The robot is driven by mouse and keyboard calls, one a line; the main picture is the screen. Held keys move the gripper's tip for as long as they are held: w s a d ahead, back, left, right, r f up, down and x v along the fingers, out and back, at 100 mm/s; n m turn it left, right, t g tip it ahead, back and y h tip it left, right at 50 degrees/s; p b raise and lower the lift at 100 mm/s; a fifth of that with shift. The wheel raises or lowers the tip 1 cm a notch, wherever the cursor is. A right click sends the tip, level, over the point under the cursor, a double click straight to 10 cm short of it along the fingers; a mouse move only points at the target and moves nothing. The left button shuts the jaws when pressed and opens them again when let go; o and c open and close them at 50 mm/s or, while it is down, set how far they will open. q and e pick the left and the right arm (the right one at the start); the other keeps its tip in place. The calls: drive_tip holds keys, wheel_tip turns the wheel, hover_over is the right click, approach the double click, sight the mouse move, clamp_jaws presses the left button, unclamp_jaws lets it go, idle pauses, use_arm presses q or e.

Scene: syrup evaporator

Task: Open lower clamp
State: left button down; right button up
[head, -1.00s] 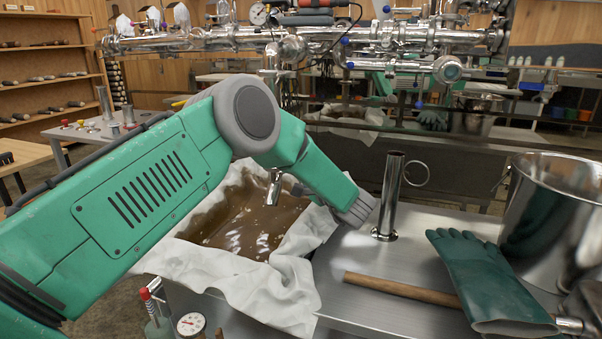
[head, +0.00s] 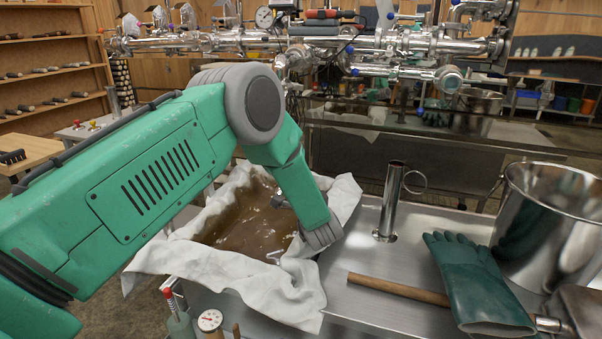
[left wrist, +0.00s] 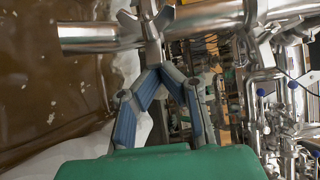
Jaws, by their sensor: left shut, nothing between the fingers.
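In the left wrist view a bright metal pipe (left wrist: 95,38) crosses the top, with a winged metal clamp fitting (left wrist: 150,22) around it. I cannot tell whether this is the lower clamp or whether it is open. My left gripper (left wrist: 160,72) has its blue-padded fingers drawn together at the tips, shut and empty, just below the fitting. I cannot tell whether they touch it. In the head view my left forearm reaches over the syrup pan (head: 245,225) and hides the gripper and most of the metal piece near it. My right gripper is not in view.
A cloth (head: 215,280) drapes over the pan's edge. To the right, an upright metal tube with a ring (head: 389,205), a green glove (head: 470,280), a wooden handle (head: 400,288) and a steel pot (head: 545,220) crowd the metal bench. Overhead pipework (head: 210,45) runs along the back.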

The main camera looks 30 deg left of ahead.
use_arm(q)
drive_tip(key=s+a+m+t+h+p, duration=0.5)
drive_tip(key=s+a+m+h, duration=0.3)
drive_tip(key=a+h, duration=0.2)
drive_tip(key=shift+s+a+t+h, duration=0.15)
drive_tip(key=shift+a+t+h, duration=0.25)
drive_tip(key=shift+a, duration=0.5)
idle(0.8)
drive_tip(key=shift+f, duration=0.1)
idle(0.5)
